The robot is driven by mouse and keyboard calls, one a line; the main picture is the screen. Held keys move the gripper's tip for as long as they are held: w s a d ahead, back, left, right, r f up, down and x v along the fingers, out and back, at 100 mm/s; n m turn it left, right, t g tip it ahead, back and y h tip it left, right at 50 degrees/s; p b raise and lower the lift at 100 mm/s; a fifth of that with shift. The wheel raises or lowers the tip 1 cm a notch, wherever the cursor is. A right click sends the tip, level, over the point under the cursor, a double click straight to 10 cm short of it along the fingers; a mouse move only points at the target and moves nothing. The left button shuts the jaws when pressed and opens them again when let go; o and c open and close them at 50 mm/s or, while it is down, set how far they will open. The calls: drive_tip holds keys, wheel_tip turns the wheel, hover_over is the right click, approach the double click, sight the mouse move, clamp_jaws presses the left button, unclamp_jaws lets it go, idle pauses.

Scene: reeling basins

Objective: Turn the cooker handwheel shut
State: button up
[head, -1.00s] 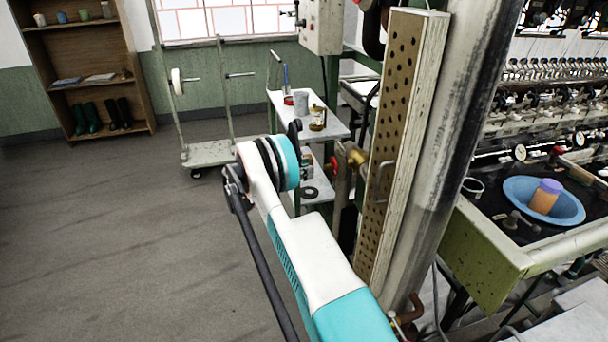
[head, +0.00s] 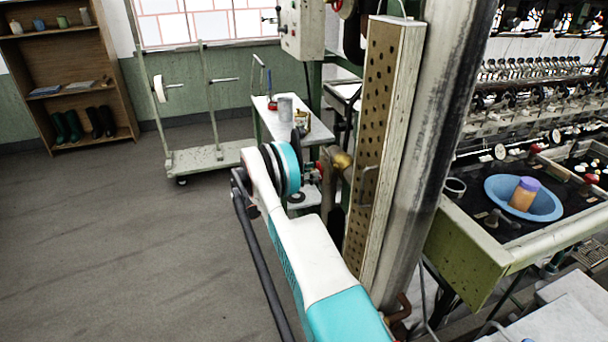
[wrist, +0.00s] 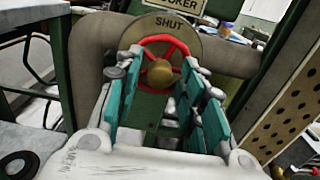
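The cooker handwheel (wrist: 179,50) is a red spoked ring with a brass hub, seen ahead in the wrist view. Behind it is a round plate (wrist: 200,42) marked SHUT, and above that a sign ending in "OKER" (wrist: 183,6). My gripper (wrist: 160,68) is open, its teal-padded fingers on the left and right of the wheel. The fingertips are close to the rim; I cannot tell whether they touch. In the head view my arm hides most of the gripper; a bit of red and the brass valve fitting (head: 342,160) show just past my wrist.
A perforated board (head: 378,130) and a thick post stand close to the right of my arm. A white table (head: 262,118) with cans is behind, and a trolley (head: 205,158) stands left. A basin bench (head: 470,262) is at right. The left floor is clear.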

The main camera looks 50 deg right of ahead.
clamp_jaws()
drive_tip(key=m+b, duration=0.3)
drive_tip(key=m, duration=2.5)
drive_tip(key=shift+f+m, duration=0.1)
drive_tip(key=shift+m, duration=0.3)
unclamp_jaws()
